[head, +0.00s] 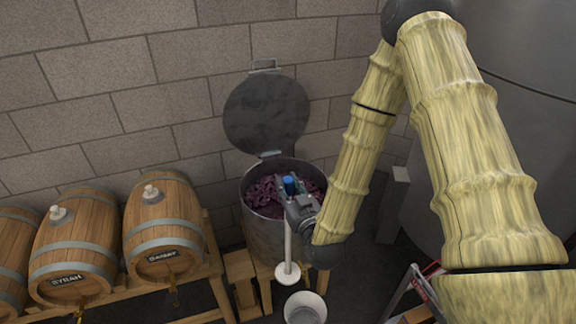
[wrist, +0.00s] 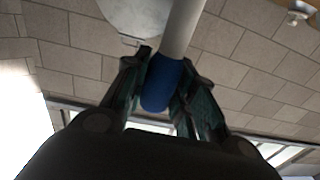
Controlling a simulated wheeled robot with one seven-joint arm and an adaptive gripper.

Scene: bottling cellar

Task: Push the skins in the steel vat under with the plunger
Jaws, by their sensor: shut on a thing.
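The steel vat (head: 262,236) stands against the wall with its round dark lid (head: 266,112) tipped open. Dark purple skins (head: 264,192) fill it near the rim, partly hidden behind my gripper. My gripper (head: 289,188) is shut on the plunger's blue grip (head: 289,180), which also shows between the fingers in the wrist view (wrist: 163,84). The plunger's pale shaft (head: 288,242) hangs upright in front of the vat's near wall. Its white disc (head: 287,273) shows below the rim, outside the vat. In the wrist view the shaft (wrist: 183,27) runs out of the top edge.
Several wooden barrels (head: 165,228) lie on a timber rack to the left. A white bucket (head: 305,308) stands below the plunger disc. A large grey tank (head: 520,110) stands at the right, and a metal-framed step (head: 412,290) is at lower right.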

